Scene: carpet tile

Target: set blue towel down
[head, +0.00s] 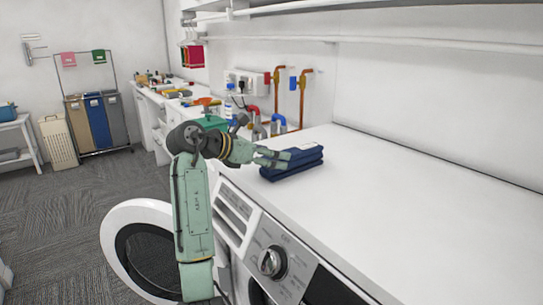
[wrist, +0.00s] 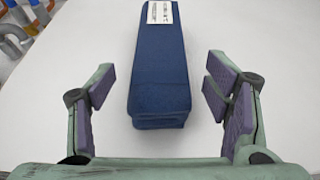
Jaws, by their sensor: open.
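The blue towel (head: 293,164) is a folded dark blue stack lying on the white top above the washing machine, near its left end. In the wrist view the blue towel (wrist: 160,85) lies lengthwise with a white label at its far end. My gripper (head: 284,158) is at the towel's left end in the head view. In the wrist view my gripper (wrist: 160,97) is open, with one purple-padded finger on each side of the towel and a clear gap at both sides.
The white worktop (head: 400,205) is bare to the right of the towel. A washing machine (head: 272,262) with its round door (head: 145,250) open stands below. Pipes (head: 305,90) rise along the wall behind. Laundry bins (head: 95,120) stand at the far left.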

